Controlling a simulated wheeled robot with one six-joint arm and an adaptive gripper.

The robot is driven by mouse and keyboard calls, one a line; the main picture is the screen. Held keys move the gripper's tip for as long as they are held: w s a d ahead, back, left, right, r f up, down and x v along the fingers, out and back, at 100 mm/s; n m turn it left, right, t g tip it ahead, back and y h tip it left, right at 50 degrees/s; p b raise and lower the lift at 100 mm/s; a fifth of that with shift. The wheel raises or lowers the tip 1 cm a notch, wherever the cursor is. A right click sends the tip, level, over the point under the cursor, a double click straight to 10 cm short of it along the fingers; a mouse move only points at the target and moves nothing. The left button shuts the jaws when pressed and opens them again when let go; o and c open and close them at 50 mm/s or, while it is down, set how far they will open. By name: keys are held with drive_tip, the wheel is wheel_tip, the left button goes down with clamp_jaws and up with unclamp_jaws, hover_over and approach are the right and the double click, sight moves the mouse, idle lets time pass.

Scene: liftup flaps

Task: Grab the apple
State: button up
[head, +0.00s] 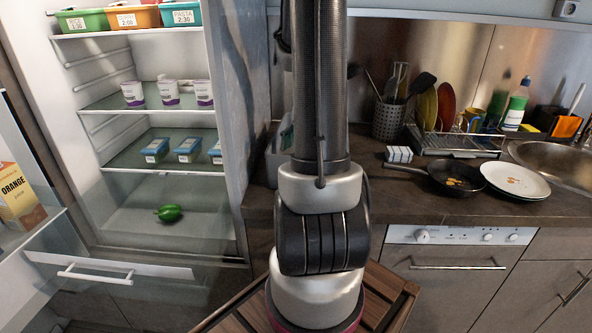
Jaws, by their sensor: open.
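No apple shows in the head view. A green pepper (169,213) lies on the bottom level of the open fridge (229,120) at the left. My arm rises through the middle of the view and runs out of the top edge. My gripper is not in view. My arm hides part of the counter and wall behind it.
The fridge shelves hold labelled tubs (127,18), white and purple cups (168,92) and blue packs (188,149). An orange carton (18,195) stands at the far left. The counter (400,205) carries a pan (455,179), a plate (514,181) and a dish rack (462,142).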

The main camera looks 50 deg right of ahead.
drive_tip(key=f, duration=0.2)
drive_tip(key=w+f, duration=0.1)
drive_tip(key=f, duration=0.3)
drive_tip(key=shift+w+a+f, duration=0.2)
drive_tip(key=shift+a+f, duration=0.05)
drive_tip(key=shift+a, duration=0.05)
drive_tip(key=c, duration=1.2)
